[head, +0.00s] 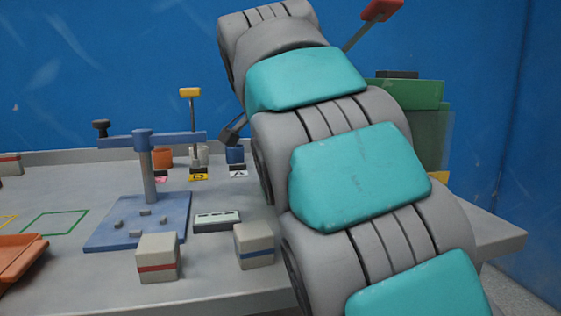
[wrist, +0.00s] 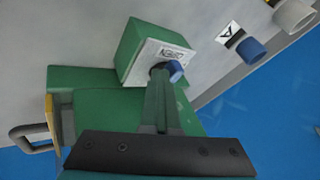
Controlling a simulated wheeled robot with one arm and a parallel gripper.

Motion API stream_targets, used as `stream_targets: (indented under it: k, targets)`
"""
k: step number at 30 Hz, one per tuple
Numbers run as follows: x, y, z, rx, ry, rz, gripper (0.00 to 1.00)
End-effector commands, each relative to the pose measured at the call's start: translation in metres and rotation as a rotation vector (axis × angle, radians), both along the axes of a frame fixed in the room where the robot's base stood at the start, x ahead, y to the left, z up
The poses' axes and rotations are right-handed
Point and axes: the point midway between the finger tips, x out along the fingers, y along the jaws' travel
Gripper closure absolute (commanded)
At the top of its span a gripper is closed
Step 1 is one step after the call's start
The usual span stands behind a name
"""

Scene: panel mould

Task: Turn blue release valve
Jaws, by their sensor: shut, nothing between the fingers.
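In the wrist view, a green box (wrist: 146,40) has a white label plate on its face. A small round blue valve knob (wrist: 176,71) sticks out in front of that plate. My gripper (wrist: 161,72) is shut and empty, its dark fingertips right beside the knob. I cannot tell whether they touch it. The fingers hide part of the plate and perhaps part of the knob. In the head view my arm covers the knob and the gripper.
A larger green body (head: 408,93) stands behind my arm. In the wrist view, a blue cup (wrist: 250,50) and a pale cup (wrist: 293,15) stand to the right. A blue-based stand (head: 100,236) and two striped blocks (head: 157,263) (head: 254,251) are on the grey table.

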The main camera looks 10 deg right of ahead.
Motion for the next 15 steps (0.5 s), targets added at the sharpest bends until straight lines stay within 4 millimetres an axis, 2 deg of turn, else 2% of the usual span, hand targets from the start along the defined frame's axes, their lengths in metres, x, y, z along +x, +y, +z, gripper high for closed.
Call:
stream_targets:
  k: [1,15]
  targets:
    - [0.0060,0.0099,0.0047,0.007,-0.024,0.022,1.00]
    - [0.0063,0.0077,0.0068,0.007,-0.031,0.028,1.00]
